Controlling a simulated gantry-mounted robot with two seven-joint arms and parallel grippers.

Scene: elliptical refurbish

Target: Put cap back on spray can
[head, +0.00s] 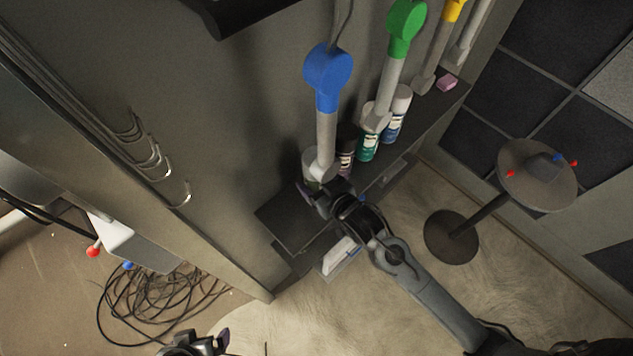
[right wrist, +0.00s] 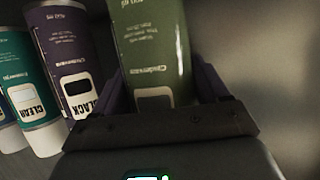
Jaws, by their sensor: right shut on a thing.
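An olive-green spray can (right wrist: 150,45) stands between the fingers of my right gripper (right wrist: 165,105) in the right wrist view. The gripper is shut on it, and the gripper body hides one end of the can, so I cannot tell whether a cap is on that end. In the head view my right gripper (head: 322,195) is at the near end of the shelf, at the olive can (head: 309,172), which is partly covered by a blue-headed grey tool. My left gripper (head: 208,344) shows only partly at the bottom edge, away from the cans; its opening is unclear.
A purple "BLACK" can (right wrist: 70,55) and a teal "CLEAR" can (right wrist: 28,85) stand beside the held can. A blue-labelled can (head: 393,122) is farther along the shelf (head: 283,222). A round stool (head: 535,185) stands right; cables (head: 150,300) lie at lower left.

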